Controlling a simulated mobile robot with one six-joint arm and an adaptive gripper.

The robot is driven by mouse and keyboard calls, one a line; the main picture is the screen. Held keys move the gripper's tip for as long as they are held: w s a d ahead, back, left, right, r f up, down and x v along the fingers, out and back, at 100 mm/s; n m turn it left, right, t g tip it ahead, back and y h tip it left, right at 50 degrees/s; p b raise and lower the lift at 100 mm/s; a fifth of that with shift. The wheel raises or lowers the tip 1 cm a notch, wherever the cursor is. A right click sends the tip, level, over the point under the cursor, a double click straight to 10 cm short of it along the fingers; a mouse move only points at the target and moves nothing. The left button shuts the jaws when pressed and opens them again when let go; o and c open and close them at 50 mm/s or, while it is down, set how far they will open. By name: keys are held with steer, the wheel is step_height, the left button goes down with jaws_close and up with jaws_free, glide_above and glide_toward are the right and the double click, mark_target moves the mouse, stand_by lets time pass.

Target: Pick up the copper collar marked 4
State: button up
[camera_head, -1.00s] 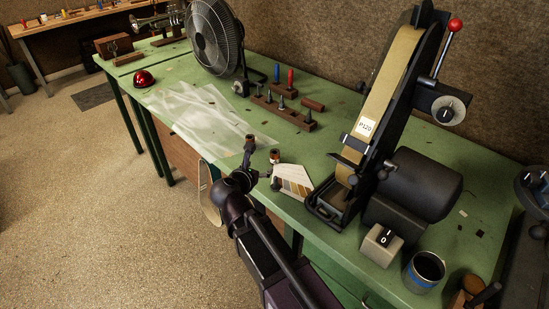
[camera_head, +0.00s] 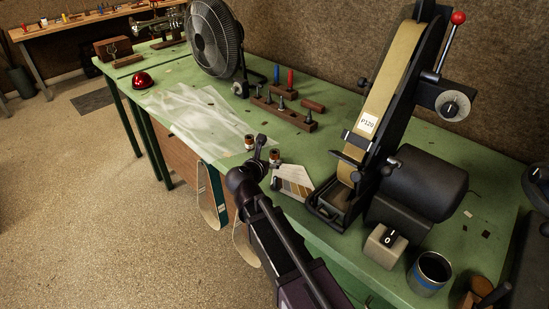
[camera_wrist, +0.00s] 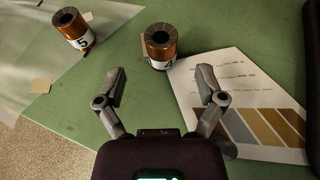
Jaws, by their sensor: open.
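The copper collar marked 4 (camera_wrist: 160,46) stands upright on the green bench in the wrist view, just beyond my gripper (camera_wrist: 160,80). My gripper is open and empty, its two fingers spread either side of the line to the collar. A second copper collar, marked 5 (camera_wrist: 73,30), stands to the left, apart from the first. In the head view the collar by the printed sheet (camera_head: 274,156) and the other collar (camera_head: 249,141) show small, with my gripper (camera_head: 260,146) close to them. The number 4 is partly shaded on its white label.
A printed sheet with coloured stripes (camera_wrist: 250,105) lies right of the collar 4. A clear plastic sheet (camera_head: 205,112) lies to the left. The belt sander (camera_head: 385,110) stands close on the right. A tool block (camera_head: 284,113) and a fan (camera_head: 215,38) are behind.

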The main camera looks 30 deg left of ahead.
mark_target(273, 157)
steer(key=shift+b+x, duration=0.95)
steer(key=shift+x, duration=1.7)
steer(key=shift+d, duration=0.1)
steer(key=shift+r, duration=0.1)
jaws_close()
